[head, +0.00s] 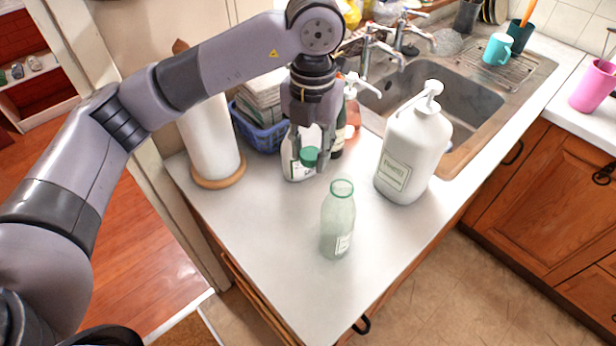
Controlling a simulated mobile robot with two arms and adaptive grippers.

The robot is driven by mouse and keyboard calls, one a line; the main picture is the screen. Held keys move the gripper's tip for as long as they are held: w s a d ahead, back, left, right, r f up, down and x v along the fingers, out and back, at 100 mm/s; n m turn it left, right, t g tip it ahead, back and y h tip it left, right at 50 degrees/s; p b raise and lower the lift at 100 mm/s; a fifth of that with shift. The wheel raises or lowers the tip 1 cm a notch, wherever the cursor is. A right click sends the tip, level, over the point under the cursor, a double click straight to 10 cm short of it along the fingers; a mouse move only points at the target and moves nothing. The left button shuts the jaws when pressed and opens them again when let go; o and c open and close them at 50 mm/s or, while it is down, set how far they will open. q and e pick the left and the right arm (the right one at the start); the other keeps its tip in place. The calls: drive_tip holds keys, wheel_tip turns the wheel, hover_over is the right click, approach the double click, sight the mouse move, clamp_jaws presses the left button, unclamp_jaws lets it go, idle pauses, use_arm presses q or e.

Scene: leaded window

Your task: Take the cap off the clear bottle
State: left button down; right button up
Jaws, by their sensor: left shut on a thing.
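The clear bottle (338,222) stands upright on the white counter, near its front corner. Its mouth has a green rim and is open, with no cap on it. My left gripper (313,165) points down behind the bottle and to its left, apart from it. It is shut on a green cap (309,156), held in front of a white bottle (296,166). The gripper's fingers hide part of the cap and of the white bottle. My right gripper is not in view.
A large white pump bottle (413,145) stands right of the clear bottle. A paper towel roll (210,140) and a blue basket (257,134) stand at the back left. The sink (470,100) lies behind. The counter's front left is clear.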

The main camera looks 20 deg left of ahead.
use_arm(q)
drive_tip(key=n, duration=0.2)
drive_tip(key=d+r+n, duration=0.1)
drive_tip(key=n, duration=0.1)
drive_tip(key=w+r+n, duration=0.1)
drive_tip(key=shift+d+n, duration=0.35)
drive_tip(key=shift+n, duration=0.05)
drive_tip(key=f+n+p, duration=0.1)
drive_tip(key=f, duration=0.5)
drive_tip(key=d+f+n+p, duration=0.1)
drive_tip(key=f+n, duration=0.1)
drive_tip(key=f, duration=0.4)
drive_tip(key=f+n+p, duration=0.1)
drive_tip(key=f+p, duration=0.1)
drive_tip(key=f, duration=0.4)
drive_tip(key=shift+w+d+f+n, duration=0.1)
drive_tip(key=shift+w+d+n, duration=0.05)
drive_tip(key=shift+w+n, duration=0.2)
drive_tip(key=shift+f, duration=0.2)
